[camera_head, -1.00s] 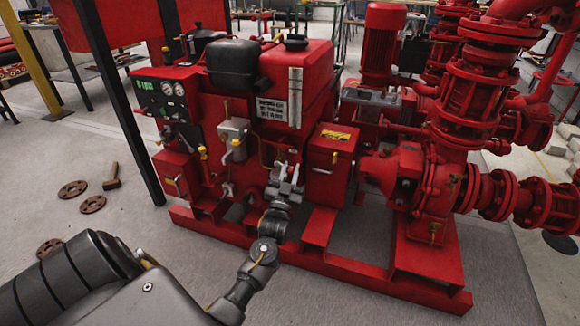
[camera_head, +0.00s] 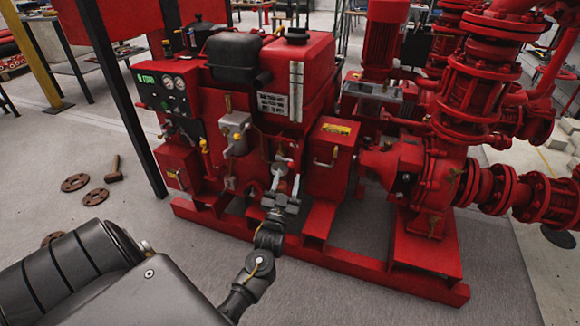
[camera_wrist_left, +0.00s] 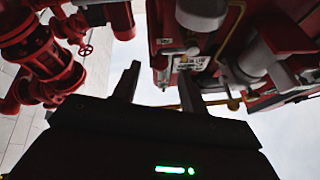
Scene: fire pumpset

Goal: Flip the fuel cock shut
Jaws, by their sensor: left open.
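My left gripper (camera_head: 286,182) is open in front of the red engine unit (camera_head: 222,100), its two fingers pointing up, with nothing held between them. In the left wrist view the open fingers (camera_wrist_left: 158,76) point toward the underside of the machinery. A small red tip (camera_head: 291,165) shows close to the fingers in the head view; I cannot tell whether it is the fuel cock. The right gripper is out of view.
Red pump pipes (camera_head: 470,100) stand at right. A black post (camera_head: 125,100) rises at left.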

